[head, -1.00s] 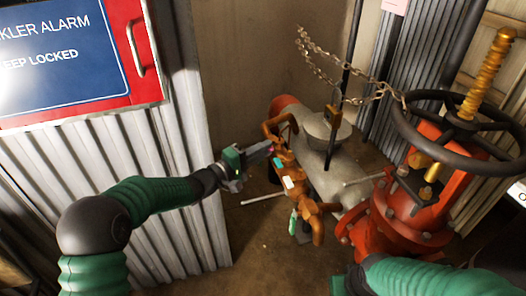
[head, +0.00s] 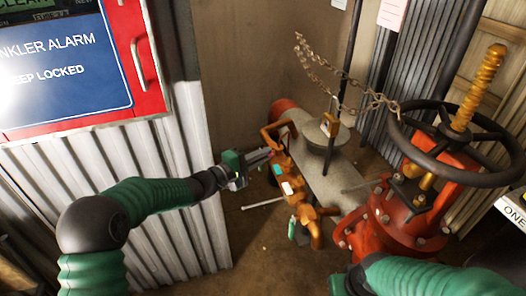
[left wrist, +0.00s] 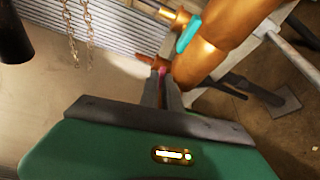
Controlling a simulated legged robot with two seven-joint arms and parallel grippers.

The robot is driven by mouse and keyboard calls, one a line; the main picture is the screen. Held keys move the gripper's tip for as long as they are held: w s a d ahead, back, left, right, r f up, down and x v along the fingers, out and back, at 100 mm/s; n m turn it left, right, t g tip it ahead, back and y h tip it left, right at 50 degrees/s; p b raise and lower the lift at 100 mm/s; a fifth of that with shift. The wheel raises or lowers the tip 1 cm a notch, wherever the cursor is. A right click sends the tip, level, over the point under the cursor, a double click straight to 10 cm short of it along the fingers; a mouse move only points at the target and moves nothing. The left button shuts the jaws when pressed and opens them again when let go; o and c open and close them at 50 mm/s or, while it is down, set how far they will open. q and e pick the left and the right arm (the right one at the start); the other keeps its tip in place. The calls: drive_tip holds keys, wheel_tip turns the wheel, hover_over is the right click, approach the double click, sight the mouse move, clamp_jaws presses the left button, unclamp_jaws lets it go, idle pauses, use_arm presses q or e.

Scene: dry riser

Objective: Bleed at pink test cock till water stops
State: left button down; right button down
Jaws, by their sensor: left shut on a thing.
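No water is visible. My right arm shows at the lower right, its gripper out of view.
A red valve with a black handwheel (head: 397,120) stands at the right. A chain (head: 325,78) with a padlock hangs above the grey pipe (head: 345,180). A red and blue alarm sign (head: 60,60) is on the left. Bare floor (head: 255,240) shows below the gripper.

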use_arm(q)
drive_tip(key=shift+w+a+r+n+g+y+p, duration=0.15)
drive_tip(key=shift+n+g+p, duration=1.1)
drive_tip(key=shift+p, duration=1.85)
drive_tip(key=shift+f+n+g+y+p, duration=0.1)
drive_tip(key=shift+n+g+p, duration=0.45)
drive_tip(key=shift+n+p, duration=2)
drive_tip(key=shift+w+a+r+n+g+y+p, duration=0.15)
drive_tip(key=shift+n+g+p, duration=0.8)
drive_tip(key=shift+p, duration=2.7)
drive_tip(key=shift+d+f+n, duration=0.1)
drive_tip(key=shift+n, duration=0.15)
drive_tip(key=c, duration=1.8)
unclamp_jaws()
drive_tip(key=shift+c, duration=0.2)
